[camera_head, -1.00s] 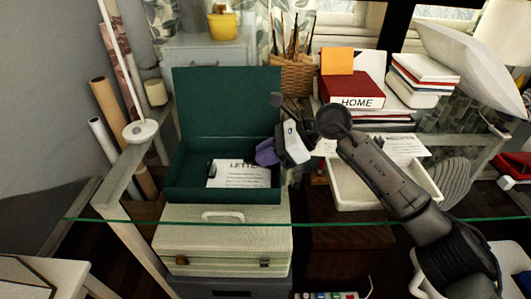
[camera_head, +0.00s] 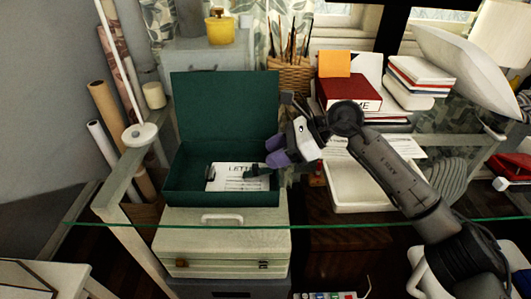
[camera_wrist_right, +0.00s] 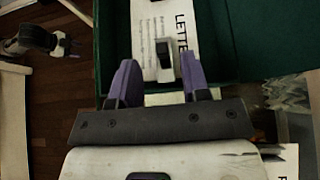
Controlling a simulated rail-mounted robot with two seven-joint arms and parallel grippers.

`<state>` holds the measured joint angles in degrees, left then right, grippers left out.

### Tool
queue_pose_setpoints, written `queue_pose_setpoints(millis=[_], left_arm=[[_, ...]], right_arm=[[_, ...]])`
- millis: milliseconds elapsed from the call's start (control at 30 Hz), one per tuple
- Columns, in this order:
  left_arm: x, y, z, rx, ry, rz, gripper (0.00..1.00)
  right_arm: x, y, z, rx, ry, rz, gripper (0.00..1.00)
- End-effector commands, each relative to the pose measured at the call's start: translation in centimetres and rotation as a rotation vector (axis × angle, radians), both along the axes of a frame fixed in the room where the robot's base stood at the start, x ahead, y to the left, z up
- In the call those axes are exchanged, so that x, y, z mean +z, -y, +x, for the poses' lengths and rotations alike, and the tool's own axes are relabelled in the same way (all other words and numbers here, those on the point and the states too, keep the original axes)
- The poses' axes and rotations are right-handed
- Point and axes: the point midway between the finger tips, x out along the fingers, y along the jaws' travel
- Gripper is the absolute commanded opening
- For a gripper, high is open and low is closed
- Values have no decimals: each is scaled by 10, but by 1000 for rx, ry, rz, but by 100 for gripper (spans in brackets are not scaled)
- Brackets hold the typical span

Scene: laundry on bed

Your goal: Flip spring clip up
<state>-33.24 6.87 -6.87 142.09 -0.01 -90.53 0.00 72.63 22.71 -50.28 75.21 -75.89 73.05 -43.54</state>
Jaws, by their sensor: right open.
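The box's raised lid (camera_head: 224,110) stands behind the letter. The green box rests on a cream case (camera_head: 225,238) with a handle. A pale tray (camera_head: 355,188) lies to the right, and a brush basket (camera_head: 290,76) and stacked books (camera_head: 347,93) stand behind.

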Motion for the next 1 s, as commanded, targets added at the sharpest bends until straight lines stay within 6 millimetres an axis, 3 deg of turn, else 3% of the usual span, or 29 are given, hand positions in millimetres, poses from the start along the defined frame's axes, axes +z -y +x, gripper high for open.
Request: queue_pose_setpoints(millis=[200, 500, 1000], left_arm=[[19, 0, 0, 0, 0, 0, 43], [32, 0, 0, 0, 0, 0, 43], [35, 0, 0, 0, 0, 0, 43]], right_arm=[[28, 39, -1, -5, 0, 0, 43], [50, 78, -3, -2, -2, 0, 43], [56, 91, -3, -1, 0, -1, 43]])
